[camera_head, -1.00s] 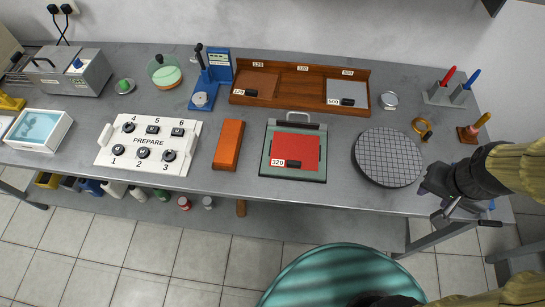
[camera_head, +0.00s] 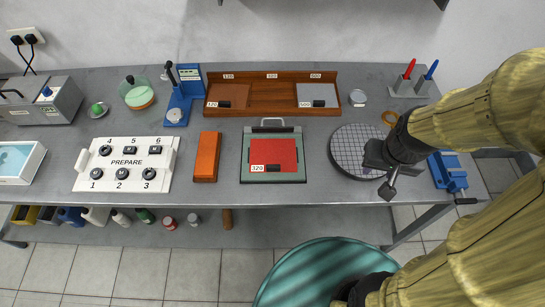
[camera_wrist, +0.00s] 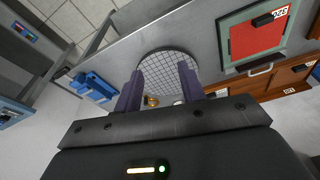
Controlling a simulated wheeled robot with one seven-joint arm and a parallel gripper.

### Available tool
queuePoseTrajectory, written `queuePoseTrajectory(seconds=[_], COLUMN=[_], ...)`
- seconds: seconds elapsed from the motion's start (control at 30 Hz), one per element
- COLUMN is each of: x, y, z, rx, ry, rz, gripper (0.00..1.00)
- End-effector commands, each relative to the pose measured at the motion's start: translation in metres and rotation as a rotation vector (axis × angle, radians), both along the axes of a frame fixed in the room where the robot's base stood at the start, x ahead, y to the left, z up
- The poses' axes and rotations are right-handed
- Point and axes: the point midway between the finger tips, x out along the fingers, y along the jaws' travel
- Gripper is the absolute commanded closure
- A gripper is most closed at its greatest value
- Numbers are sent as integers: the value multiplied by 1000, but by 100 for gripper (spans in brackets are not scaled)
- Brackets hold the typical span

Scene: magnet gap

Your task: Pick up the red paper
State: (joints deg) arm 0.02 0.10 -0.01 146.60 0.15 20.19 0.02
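The red paper (camera_head: 273,153) lies flat on a grey-green plate (camera_head: 246,165) with a metal handle at its back edge, in the middle of the bench. A black block with a "320" label (camera_head: 258,168) sits on the paper's front edge. In the wrist view the red paper (camera_wrist: 262,36) shows at the upper right, apart from my fingers. My gripper (camera_wrist: 160,88) is open and empty, its two purple-grey fingers spread over the gridded round disc (camera_wrist: 167,72). In the head view my gripper (camera_head: 385,170) is to the right of the red paper, above the disc's right part.
A wooden tray (camera_head: 272,93) with labelled slots stands behind the plate. An orange-brown block (camera_head: 206,157) and a white numbered panel (camera_head: 125,165) are on the left. A blue vise (camera_head: 449,173) is at the right bench edge.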

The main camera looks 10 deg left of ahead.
Motion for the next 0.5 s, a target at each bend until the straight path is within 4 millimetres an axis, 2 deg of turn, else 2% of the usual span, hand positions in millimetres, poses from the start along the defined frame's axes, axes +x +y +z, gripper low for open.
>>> queuePoseTrajectory(seconds=[0.17, 0.27, 0.5], x=[3, 6, 18], y=[3, 8, 36], z=[-12, -27, -69], rx=[39, 93, 296], ry=[80, 184, 515], rz=[-78, -180, -493], gripper=[60, 60, 60])
